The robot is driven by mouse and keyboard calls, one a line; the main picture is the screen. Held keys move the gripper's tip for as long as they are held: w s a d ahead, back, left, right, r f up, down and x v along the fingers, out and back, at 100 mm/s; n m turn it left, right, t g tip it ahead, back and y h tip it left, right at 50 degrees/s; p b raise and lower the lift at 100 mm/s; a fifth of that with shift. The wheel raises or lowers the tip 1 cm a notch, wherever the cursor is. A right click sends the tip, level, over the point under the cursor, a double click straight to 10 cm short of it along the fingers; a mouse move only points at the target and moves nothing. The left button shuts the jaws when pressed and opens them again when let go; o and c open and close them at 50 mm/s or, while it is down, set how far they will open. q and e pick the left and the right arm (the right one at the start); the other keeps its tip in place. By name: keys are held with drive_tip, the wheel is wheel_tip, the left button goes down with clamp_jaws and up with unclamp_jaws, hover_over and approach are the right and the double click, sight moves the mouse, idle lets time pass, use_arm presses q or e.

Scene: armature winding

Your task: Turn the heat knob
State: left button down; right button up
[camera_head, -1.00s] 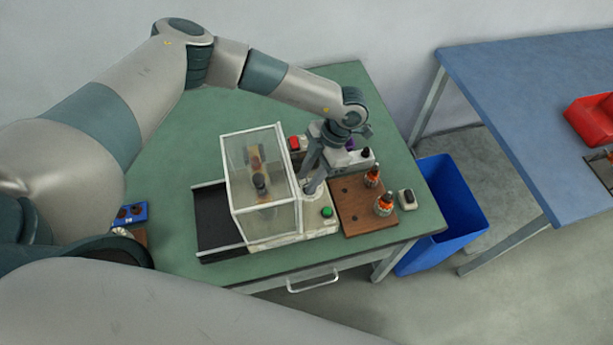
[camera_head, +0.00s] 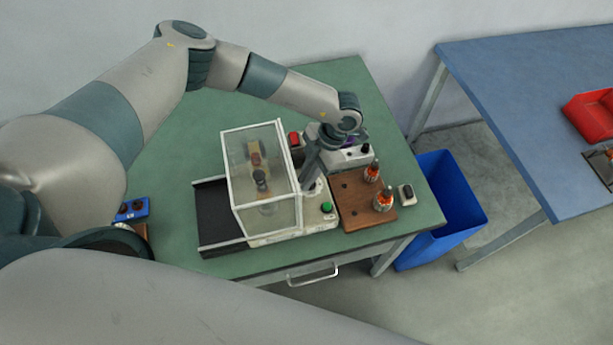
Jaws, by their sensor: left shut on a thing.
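My left gripper (camera_head: 311,184) reaches down at the right side of the winding machine (camera_head: 283,238), beside its clear guard. It is shut, with its fingertips low at the machine's pale base. The heat knob between the fingers is hidden by them, so its setting cannot be read. A green button (camera_head: 326,207) shows just in front of the fingers, and a red switch (camera_head: 294,139) behind them. My right gripper is out of view.
A white box with a black knob (camera_head: 365,148) stands behind the brown board (camera_head: 359,217), which holds two orange-wound armatures (camera_head: 383,200). A small grey switch box (camera_head: 406,194) is at the right. A blue bin (camera_head: 447,205) stands beside the green table (camera_head: 180,262).

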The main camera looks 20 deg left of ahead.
use_arm(q)
drive_tip(key=shift+w+f+m+t+b, duration=0.15)
drive_tip(key=shift+m+t+b, duration=0.15)
drive_tip(key=shift+m+b, duration=0.55)
drive_tip(key=m+t+b, duration=0.1)
drive_tip(key=m+b, duration=0.1)
drive_tip(key=b, duration=0.2)
drive_tip(key=m+t+b, duration=0.1)
drive_tip(key=m+b, duration=0.2)
drive_tip(key=b, duration=0.2)
drive_tip(key=m+t+y+b, duration=0.1)
drive_tip(key=m+b, duration=0.2)
drive_tip(key=b, duration=0.1)
drive_tip(key=shift+w+a+b, duration=0.15)
drive_tip(key=shift+w+b, duration=0.1)
drive_tip(key=shift+b, duration=0.05)
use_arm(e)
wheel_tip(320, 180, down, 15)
use_arm(q)
drive_tip(key=shift+r+m+t+b, duration=0.3)
drive_tip(key=shift+m+b, duration=0.35)
drive_tip(key=shift+b, duration=0.3)
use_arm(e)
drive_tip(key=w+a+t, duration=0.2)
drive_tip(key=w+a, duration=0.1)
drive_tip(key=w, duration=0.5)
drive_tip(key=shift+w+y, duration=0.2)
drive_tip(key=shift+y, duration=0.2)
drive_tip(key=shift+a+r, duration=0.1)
